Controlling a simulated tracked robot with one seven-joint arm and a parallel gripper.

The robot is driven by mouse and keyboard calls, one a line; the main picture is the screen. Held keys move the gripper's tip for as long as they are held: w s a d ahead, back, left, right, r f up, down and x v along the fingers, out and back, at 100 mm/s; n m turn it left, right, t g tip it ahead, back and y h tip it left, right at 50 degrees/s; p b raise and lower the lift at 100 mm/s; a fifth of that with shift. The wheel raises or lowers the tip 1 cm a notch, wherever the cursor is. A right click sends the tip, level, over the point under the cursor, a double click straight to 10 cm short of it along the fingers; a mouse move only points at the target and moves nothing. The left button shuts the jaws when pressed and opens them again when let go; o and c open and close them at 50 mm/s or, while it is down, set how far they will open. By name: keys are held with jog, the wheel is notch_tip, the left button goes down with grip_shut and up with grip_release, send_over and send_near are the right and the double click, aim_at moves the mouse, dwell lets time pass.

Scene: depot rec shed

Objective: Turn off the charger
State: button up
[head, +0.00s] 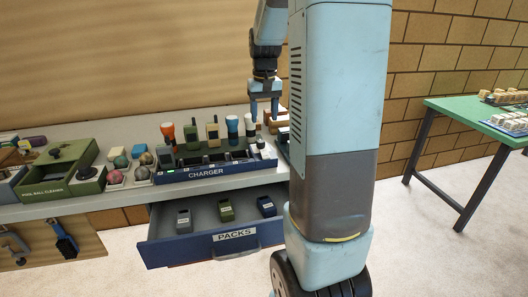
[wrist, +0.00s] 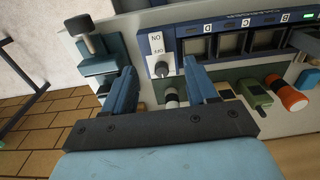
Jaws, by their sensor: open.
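The charger is a long blue unit (head: 215,173) on the bench, with a row of slots and a green light at its left end. In the wrist view, the charger (wrist: 185,36) appears turned round, with slots lettered D, C and B that look empty. My gripper (wrist: 164,84) is open and empty, with one finger on each side of the knob in the picture. In the head view my gripper (head: 264,112) hangs above the charger's right end, apparently apart from it.
A drawer marked PACKS (head: 234,237) stands open below the charger with several packs inside. Torches and radios (head: 190,135) stand behind the charger. A ball cleaner (head: 65,170) is at left. In the wrist view a blue clamp-like thing (wrist: 92,47) is near my gripper.

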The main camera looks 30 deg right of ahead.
jog(key=d+f, duration=0.1)
send_near(266, 156)
notch_tip(266, 156, down, 8)
jog(key=shift+w+r, duration=0.1)
jog(key=shift+w, duration=0.05)
dwell(0.5)
jog(key=shift+c, duration=0.3)
